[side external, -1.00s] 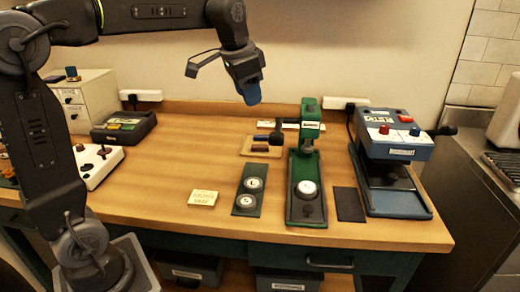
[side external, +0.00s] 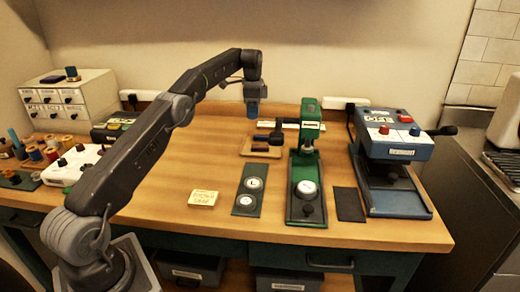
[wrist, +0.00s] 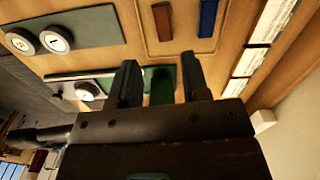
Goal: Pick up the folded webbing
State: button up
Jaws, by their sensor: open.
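A small wooden tray (side external: 247,149) lies on the table left of the green press. It carries a brown folded strip (side external: 260,146) and a dark strip beside it. In the wrist view the tray (wrist: 183,47) shows the brown strip (wrist: 162,22) and a blue strip (wrist: 208,18) side by side. I cannot tell which of them is the folded webbing. My gripper (side external: 252,113) hangs pointing down in the side view, apparently above the table near the tray. In the wrist view my gripper (wrist: 160,75) is open, its two dark fingers apart, with no object visibly held.
The green press (side external: 306,170) stands right of the tray. A dark mat with two white round pieces (side external: 248,191) and a yellow note (side external: 203,198) lie in front. The blue machine (side external: 395,140) stands at the right. Spools and drawers (side external: 70,95) are at the left.

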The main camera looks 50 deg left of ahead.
aim_at(253, 146)
notch_tip(253, 146, down, 14)
jog(key=shift+s+a+r, duration=0.1)
jog(key=shift+r, duration=0.15)
dwell(0.4)
jog(key=c, duration=0.7)
jog(key=shift+r, duration=0.1)
